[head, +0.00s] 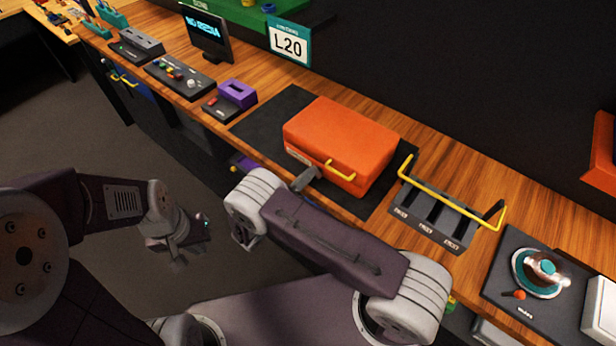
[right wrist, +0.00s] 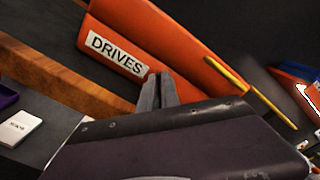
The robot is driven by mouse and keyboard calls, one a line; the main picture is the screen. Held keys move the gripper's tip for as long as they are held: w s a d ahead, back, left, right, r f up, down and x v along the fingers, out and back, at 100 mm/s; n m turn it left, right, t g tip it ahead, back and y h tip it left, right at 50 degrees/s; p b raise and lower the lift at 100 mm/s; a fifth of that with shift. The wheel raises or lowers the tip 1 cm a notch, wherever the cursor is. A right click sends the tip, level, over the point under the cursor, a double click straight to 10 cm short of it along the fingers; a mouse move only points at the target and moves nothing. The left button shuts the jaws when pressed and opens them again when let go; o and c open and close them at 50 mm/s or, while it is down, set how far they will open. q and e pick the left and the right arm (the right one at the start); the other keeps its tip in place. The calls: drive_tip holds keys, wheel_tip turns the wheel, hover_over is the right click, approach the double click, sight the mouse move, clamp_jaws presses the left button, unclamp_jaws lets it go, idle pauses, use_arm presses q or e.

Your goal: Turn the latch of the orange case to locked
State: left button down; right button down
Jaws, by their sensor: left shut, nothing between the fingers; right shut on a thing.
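The orange case (head: 340,138) lies closed on a dark mat, with a yellow handle (head: 341,170) on its front. In the right wrist view its front (right wrist: 165,35) bears a "DRIVES" label (right wrist: 117,53), and the yellow handle (right wrist: 235,80) is to the right. My right gripper (head: 309,174) is at the case front between label and handle. Its fingers (right wrist: 157,78) are shut on the latch, which they hide, so its angle cannot be told. My left gripper (head: 178,260) is shut and empty, hanging over the floor left of the bench.
A dark rack with a yellow rail (head: 440,200) stands right of the case. A purple-topped device (head: 236,94) and a button panel (head: 180,78) are to the left. My right forearm crosses in front of the bench edge.

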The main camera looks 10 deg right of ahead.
drive_tip(key=n, duration=0.4)
drive_tip(key=shift+f+b, duration=0.3)
drive_tip(key=shift+b, duration=0.1)
drive_tip(key=shift+w+f+n, duration=0.1)
drive_tip(key=shift+n, duration=2)
drive_tip(key=c, duration=1.8)
unclamp_jaws()
drive_tip(key=shift+d, duration=0.1)
drive_tip(key=shift+o, duration=1.1)
drive_tip(key=shift+d, duration=0.1)
